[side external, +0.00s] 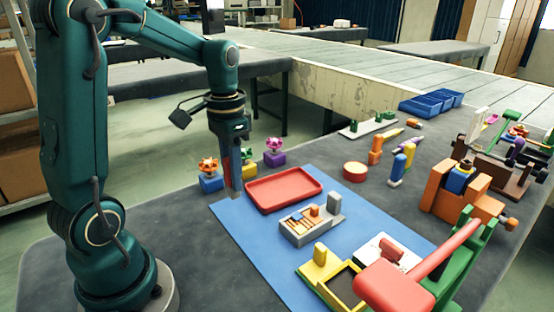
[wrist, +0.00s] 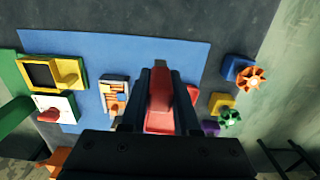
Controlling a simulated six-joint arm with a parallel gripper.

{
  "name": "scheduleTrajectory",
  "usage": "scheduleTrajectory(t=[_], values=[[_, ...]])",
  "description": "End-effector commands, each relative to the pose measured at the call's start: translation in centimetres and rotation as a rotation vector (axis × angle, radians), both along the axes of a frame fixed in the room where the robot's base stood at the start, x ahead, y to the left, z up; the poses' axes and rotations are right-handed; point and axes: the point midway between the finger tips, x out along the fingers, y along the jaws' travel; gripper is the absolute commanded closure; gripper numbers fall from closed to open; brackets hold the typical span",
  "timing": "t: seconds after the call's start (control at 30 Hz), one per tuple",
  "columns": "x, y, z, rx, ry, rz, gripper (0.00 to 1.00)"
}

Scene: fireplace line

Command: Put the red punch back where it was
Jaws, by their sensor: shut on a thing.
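My gripper (side external: 233,172) is shut on the red punch (wrist: 160,88). In the wrist view the punch is a red bar with a small dull tip, held between the two dark fingers. In the side view the fingers hide most of it. The gripper points down at the left corner of the blue mat (side external: 232,218), just left of the red tray (side external: 285,204). In the wrist view the tray (wrist: 192,95) shows partly behind the fingers. I cannot tell whether the punch's tip touches the surface.
Blue (side external: 211,184), yellow (side external: 249,171) and purple (side external: 274,158) blocks with flower-shaped knobs stand close by my gripper. A grey box (side external: 297,234) with small slats and a yellow-framed box (side external: 330,284) sit on the mat. A red-armed press (side external: 400,285) stands front right.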

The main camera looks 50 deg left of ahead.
Motion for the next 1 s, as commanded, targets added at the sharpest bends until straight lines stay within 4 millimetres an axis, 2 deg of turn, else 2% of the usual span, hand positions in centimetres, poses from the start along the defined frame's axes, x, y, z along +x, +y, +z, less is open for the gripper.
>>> scheduleTrajectory(t=[0.5, 0.7, 1.0], values=[[-0.1, -0.1, -6.0, -0.003, 0.005, -0.001, 1.0], [0.0, 0.0, -6.9, -0.001, 0.001, -0.001, 1.0], [0.0, 0.0, -6.9, 0.0, 0.001, -0.001, 1.0]])
